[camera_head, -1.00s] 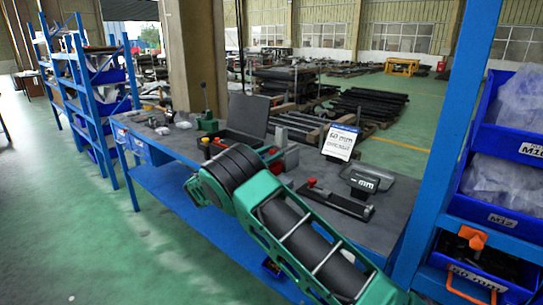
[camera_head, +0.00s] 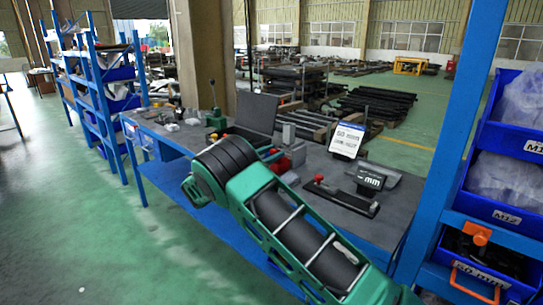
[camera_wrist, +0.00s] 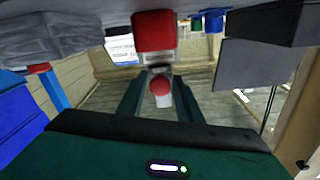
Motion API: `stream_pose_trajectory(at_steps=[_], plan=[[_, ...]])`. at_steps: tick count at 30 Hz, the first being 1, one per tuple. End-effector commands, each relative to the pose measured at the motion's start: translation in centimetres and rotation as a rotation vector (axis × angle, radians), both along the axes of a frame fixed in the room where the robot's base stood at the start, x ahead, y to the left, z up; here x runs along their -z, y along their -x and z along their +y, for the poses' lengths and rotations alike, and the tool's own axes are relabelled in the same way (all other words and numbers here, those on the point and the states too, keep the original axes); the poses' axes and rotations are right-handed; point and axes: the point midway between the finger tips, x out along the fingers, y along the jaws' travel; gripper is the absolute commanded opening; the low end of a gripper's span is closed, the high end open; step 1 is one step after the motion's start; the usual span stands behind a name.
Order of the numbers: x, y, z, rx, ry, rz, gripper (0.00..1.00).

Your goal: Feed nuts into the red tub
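My gripper (camera_wrist: 160,85) is at the end of my green arm. In the head view the arm's end hides it. In the wrist view its two green fingers stand apart, and a small red and white thing (camera_wrist: 160,86) shows in the gap; I cannot tell how far beyond the fingers it is. A larger red block-like thing (camera_wrist: 154,31) shows just above the fingers, against the grey bench. It may be the red tub, but I cannot be sure. Part of a red thing (camera_head: 284,163) shows behind my arm in the head view. I cannot make out any nuts.
The grey-topped blue bench (camera_head: 312,168) carries an open dark case (camera_head: 254,113), a white sign (camera_head: 347,139), a black gauge with a red knob (camera_head: 340,196) and a "mm" display (camera_head: 371,180). A blue post and blue bins (camera_head: 511,189) stand right. The floor left is clear.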

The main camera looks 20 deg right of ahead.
Motion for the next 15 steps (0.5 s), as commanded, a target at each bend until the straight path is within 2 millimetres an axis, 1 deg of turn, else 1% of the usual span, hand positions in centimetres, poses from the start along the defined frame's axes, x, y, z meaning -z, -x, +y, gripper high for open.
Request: stream_pose_trajectory(at_steps=[1, 8, 11, 15], plan=[[0.0, 0.0, 0.7, -0.011, -0.003, -0.002, 0.41], [0.0, 0.0, 0.2, -0.004, -0.002, -0.001, 0.41], [0.0, 0.1, 0.3, -0.003, -0.002, 0.000, 0.41], [0.0, 0.7, 1.3, -0.005, -0.002, 0.000, 0.41]])
